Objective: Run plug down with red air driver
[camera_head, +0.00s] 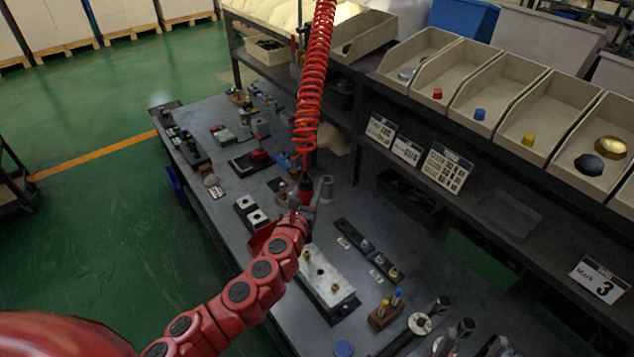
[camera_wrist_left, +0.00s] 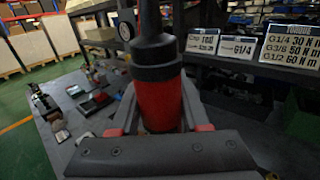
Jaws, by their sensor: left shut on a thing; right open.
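My left arm reaches in from the lower left, and my left gripper (camera_head: 301,207) is shut on the red air driver (camera_head: 306,193). The driver hangs below a coiled red hose. In the left wrist view the driver's red body (camera_wrist_left: 160,103) stands between the fingers, with its black upper part above. Its lower end and tip are hidden. A pale metal valve block (camera_head: 322,272) lies on the bench nearer than the driver, with a small brass plug (camera_head: 335,288) on its top. I cannot make out my right gripper.
The coiled red hose (camera_head: 312,75) hangs above the bench (camera_head: 228,215). A rack of bins (camera_head: 497,90) stands at the right. A wooden holder (camera_head: 383,316) with coloured parts and several metal tools (camera_head: 420,323) lie at the near right. Fixtures line the far bench.

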